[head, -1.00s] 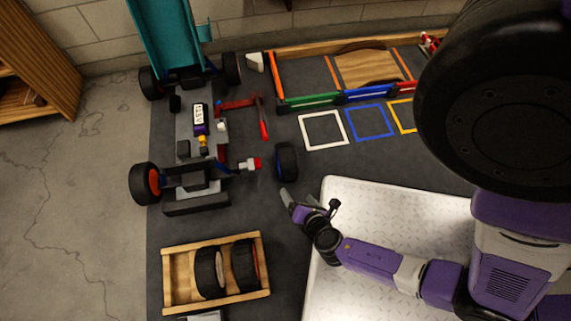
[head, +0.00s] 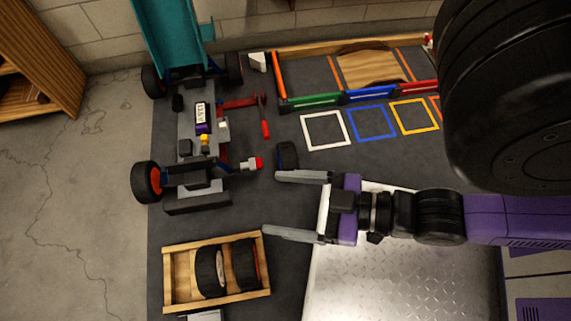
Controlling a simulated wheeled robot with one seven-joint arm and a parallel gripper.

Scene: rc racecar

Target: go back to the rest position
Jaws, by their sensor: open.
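My gripper (head: 281,205) is open and empty, its two long grey fingers pointing left and spread wide apart. It is over the dark mat, at the left edge of the silver tread-plate surface (head: 350,290). Its upper finger reaches just below a small dark wheel-like part (head: 287,155); I cannot tell whether they touch. My purple and black arm comes in from the right. The racecar chassis (head: 190,150) stands to the left with a wheel (head: 147,181) at its near left corner. Its near right axle end (head: 256,163) is bare, with a red tip.
A wooden crate (head: 214,305) with two tires (head: 209,268) lies below left of my gripper. A red tool (head: 264,118) lies near the chassis. White (head: 303,131), blue and yellow squares mark the mat, before a low fenced area. Bare concrete floor (head: 80,210) is free at left.

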